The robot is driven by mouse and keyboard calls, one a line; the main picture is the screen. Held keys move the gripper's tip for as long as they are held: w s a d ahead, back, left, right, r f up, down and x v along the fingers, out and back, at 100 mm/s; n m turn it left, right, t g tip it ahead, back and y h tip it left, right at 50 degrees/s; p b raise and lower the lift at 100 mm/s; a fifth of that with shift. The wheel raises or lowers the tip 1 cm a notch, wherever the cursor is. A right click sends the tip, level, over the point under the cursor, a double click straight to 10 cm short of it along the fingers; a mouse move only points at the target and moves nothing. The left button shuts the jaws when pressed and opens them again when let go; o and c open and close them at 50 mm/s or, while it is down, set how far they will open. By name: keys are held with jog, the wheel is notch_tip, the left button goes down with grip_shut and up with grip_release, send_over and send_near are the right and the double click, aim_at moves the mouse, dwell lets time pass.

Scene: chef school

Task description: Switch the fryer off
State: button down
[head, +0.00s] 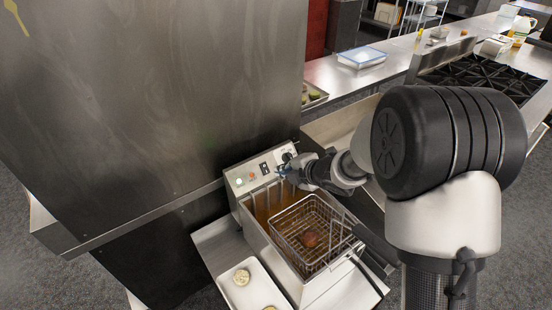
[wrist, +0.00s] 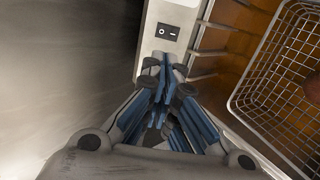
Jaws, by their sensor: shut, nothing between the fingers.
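The fryer (head: 247,216) stands beside the tall steel panel in the head view. In the wrist view a black rocker switch (wrist: 167,32) with a circle and a bar mark sits on the panel. My gripper (wrist: 167,62) is shut and empty, its blue-padded fingertips just below the switch in the picture. In the head view my gripper (head: 281,172) is at the panel's right part. I cannot tell if the fingertips touch the panel.
A wire basket (head: 279,232) with a brown piece of food sits in the fryer, its handle towards my arm. A white tray (head: 262,287) with pale round items lies in front left. The steel panel (head: 150,90) stands close on the left. A stove (head: 480,78) is at right.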

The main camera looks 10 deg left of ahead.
jog(key=shift+a+f, duration=0.15)
jog(key=shift+f, duration=0.05)
jog(key=b, duration=0.1)
send_near(258, 167)
jog(key=x, duration=0.5)
jog(key=shift+f, duration=0.3)
jog(key=shift+w+f, duration=0.15)
jog(key=shift+w, duration=0.1)
jog(key=shift+a, duration=0.1)
jog(key=shift+w+a+f+b, duration=0.1)
jog(key=shift+w+a+b, duration=0.1)
jog(key=shift+b, duration=0.15)
